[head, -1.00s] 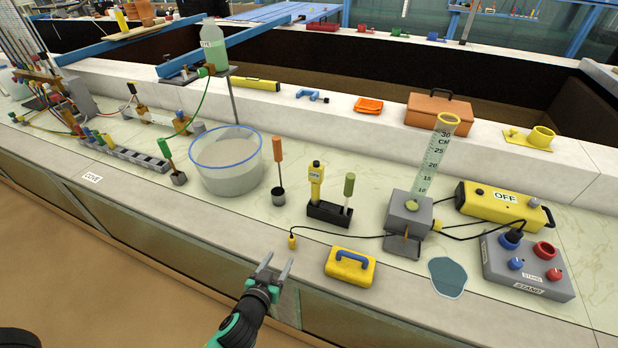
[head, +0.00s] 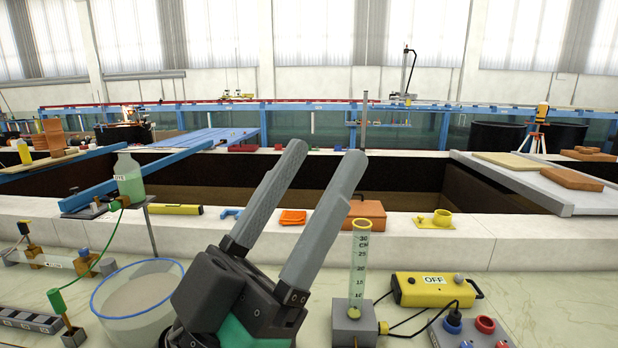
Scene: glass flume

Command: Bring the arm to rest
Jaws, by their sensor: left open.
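My left gripper (head: 314,190) is raised large in the middle foreground of the head view. Its two grey fingers point up and to the right, apart, with nothing between them. It hides part of the counter and the right side of the white tub (head: 140,300) behind it. My right gripper is not in the view.
The cylinder stands upright on a grey block (head: 352,322). A yellow box marked OFF (head: 430,289) and a grey control box (head: 470,335) lie to its right. A green bottle (head: 129,178) stands at left. Behind the white ledge is the open flume basin (head: 420,185).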

